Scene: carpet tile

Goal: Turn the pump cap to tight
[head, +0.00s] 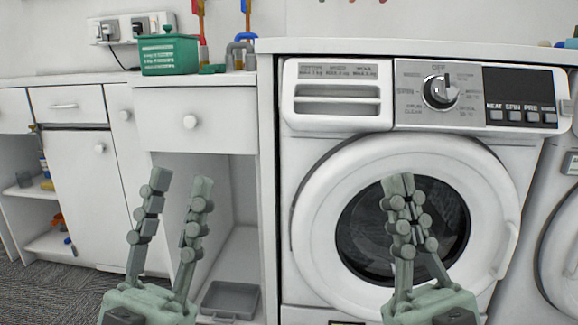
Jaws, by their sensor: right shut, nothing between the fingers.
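No pump cap can be made out in the head view; the lower part of the washing machine (303,215) is cut off by the bottom edge of the picture and partly hidden by my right gripper. My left gripper (180,184) is open and empty, pointing up in front of the white cabinet. My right gripper (398,184) is shut with nothing in it, its fingertips together in front of the machine's round door glass (450,215).
The machine's dial (439,91) and drawer (337,100) are above the door. A grey tray (230,299) lies low in the open cabinet bay. A second machine (562,215) stands at the right edge.

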